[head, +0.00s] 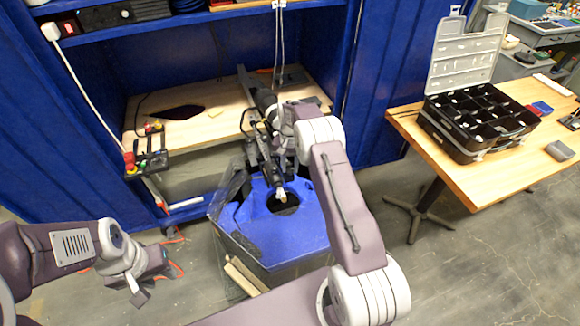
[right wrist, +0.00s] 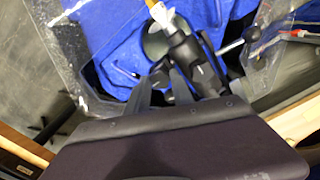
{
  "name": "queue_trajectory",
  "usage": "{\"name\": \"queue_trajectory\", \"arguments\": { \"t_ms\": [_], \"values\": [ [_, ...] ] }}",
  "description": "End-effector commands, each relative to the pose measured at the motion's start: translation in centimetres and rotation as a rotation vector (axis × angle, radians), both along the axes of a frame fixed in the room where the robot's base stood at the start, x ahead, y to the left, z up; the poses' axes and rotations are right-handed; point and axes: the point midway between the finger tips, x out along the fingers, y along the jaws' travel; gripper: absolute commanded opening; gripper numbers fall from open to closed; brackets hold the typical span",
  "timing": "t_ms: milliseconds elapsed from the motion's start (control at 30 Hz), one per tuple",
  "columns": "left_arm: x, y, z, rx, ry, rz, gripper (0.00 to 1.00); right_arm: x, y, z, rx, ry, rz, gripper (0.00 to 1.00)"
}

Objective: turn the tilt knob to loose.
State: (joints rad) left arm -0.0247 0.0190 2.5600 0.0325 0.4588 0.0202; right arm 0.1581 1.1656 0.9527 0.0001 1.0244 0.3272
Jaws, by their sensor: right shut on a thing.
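The black thruster mount (head: 265,165) stands over the blue-lined tank (head: 300,235), with a white-tipped part (head: 281,194) hanging at its lower end. The mount (right wrist: 190,55) also shows in the right wrist view, with a lever that has a round end. My right gripper (right wrist: 164,82) is shut on a small dark part of this mount, which looks like the tilt knob (right wrist: 161,70). The fingers hide much of the knob, and its setting cannot be read. My left gripper (head: 145,288) hangs at the lower left, away from the tank; its finger gap is unclear.
A wooden shelf (head: 205,120) in the blue cabinet lies behind the tank. A red-buttoned control box (head: 150,162) sits at its left edge. On the right, a wooden table (head: 455,175) holds an open black organizer case (head: 470,148). Cables hang above the mount.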

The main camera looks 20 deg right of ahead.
Motion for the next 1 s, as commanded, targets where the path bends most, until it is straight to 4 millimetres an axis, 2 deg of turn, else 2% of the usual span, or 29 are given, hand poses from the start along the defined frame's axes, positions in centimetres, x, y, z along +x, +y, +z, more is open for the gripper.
{"name": "queue_trajectory", "arguments": {
  "t_ms": [500,1000],
  "values": [
    [0.00,0.00,-0.01,0.000,0.000,0.000,0.36,0.14,-0.07,0.25,-0.001,-0.005,0.392,0.00],
    [0.00,0.00,-0.01,0.000,0.000,0.000,0.36,0.19,-0.12,0.29,-0.002,-0.007,0.517,0.00]
  ]
}}
